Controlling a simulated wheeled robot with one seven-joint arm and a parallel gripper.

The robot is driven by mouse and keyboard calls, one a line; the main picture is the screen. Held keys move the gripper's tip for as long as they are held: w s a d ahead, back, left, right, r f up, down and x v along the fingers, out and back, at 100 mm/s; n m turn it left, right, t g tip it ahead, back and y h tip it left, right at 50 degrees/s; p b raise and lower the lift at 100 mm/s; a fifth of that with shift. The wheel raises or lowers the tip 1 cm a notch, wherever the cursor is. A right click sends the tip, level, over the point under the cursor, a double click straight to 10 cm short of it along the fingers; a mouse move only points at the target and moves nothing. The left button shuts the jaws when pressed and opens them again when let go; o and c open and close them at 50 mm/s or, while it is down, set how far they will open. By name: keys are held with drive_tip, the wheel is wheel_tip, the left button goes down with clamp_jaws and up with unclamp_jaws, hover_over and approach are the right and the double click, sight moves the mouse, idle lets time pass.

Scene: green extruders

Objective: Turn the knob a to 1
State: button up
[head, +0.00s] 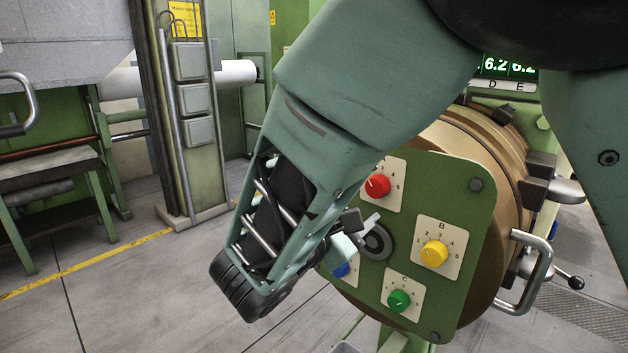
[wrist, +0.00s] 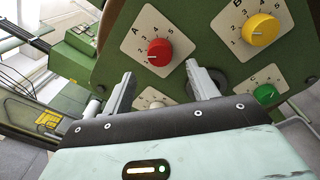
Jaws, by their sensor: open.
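Knob A is the red knob (head: 377,186) at the upper left of the green panel (head: 462,190), on a white numbered plate. It also shows in the wrist view, top centre (wrist: 159,52), with the letter A at its upper left. I cannot tell for sure which number its pointer faces. My gripper (wrist: 160,72) is open and empty in the wrist view. Its two grey fingers reach up towards the panel, one lower left and one lower right of the red knob, apart from it. In the head view my gripper (head: 365,226) is partly hidden by my arm, just below the red knob.
A yellow knob B (head: 433,254), a green knob C (head: 398,300) and a partly hidden blue knob (head: 341,270) share the panel. A dark round fitting (head: 376,241) sits between them. A metal handle (head: 527,272) stands out at the panel's right.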

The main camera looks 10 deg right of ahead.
sight(374, 190)
drive_tip(key=p+x, duration=0.1)
drive_tip(key=x, duration=0.5)
drive_tip(key=shift+d+p, duration=0.1)
drive_tip(key=shift+p, duration=0.2)
drive_tip(key=c, duration=1)
